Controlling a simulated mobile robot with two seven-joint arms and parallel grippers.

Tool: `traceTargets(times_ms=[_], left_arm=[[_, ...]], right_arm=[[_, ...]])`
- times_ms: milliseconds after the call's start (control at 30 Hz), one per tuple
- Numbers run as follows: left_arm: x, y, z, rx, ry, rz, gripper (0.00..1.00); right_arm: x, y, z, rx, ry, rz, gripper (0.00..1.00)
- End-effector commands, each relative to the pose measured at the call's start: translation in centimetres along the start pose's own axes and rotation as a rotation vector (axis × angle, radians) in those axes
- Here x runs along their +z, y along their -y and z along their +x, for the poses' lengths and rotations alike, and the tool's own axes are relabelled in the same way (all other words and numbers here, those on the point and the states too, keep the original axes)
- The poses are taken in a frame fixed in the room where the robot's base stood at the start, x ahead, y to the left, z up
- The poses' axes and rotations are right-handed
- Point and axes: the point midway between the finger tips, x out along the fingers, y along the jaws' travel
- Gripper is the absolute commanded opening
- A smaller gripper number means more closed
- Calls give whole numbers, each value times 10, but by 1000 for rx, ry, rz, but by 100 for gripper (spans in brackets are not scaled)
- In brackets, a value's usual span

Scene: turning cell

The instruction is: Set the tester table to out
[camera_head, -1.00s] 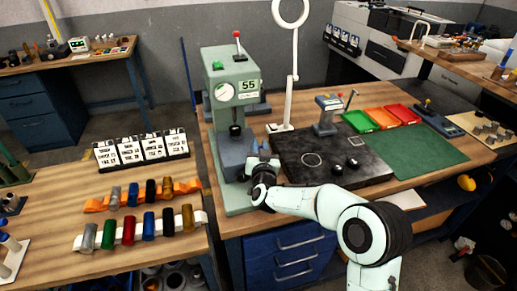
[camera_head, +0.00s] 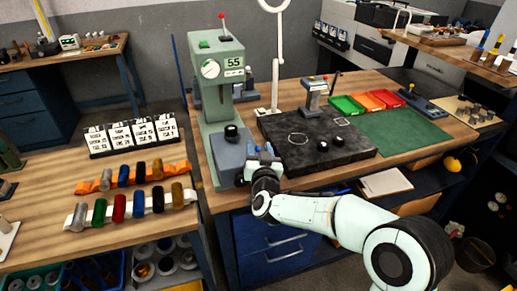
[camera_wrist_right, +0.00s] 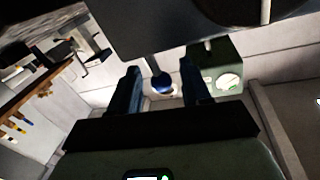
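The green tester (camera_head: 217,75) stands at the left end of the bench, with a round gauge and a display reading 55. Its grey-blue table block (camera_head: 230,150) sits low at the front, with a black round part (camera_head: 231,131) above it. My right gripper (camera_head: 261,153) is at the block's right front side, pointing away from me. In the right wrist view, its two dark fingers (camera_wrist_right: 160,88) are apart. A dark rod with a blue ball end (camera_wrist_right: 163,83) shows between them, with gaps on both sides. Whether the fingers touch the block is unclear. My left gripper is out of view.
A black plate (camera_head: 335,155) with small knobs lies right of the tester. A white ring-lamp stand (camera_head: 275,70) rises behind it. Colored trays (camera_head: 365,101) and a green mat (camera_head: 405,135) are further right. Colored cylinders (camera_head: 130,205) line the left table.

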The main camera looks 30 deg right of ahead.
Motion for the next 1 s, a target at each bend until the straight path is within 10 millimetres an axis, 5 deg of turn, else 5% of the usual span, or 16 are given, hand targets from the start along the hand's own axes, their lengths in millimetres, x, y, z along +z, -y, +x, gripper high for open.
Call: traceTargets(times_ms=[367, 800, 1000], left_arm=[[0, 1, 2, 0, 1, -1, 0], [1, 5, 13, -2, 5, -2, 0], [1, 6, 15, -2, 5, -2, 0]], right_arm=[[-2, 0, -9, -1, -6, 0, 47], [-2, 0, -100, -2, -5, 0, 47], [-2, 0, -127, -1, -5, 1, 47]])
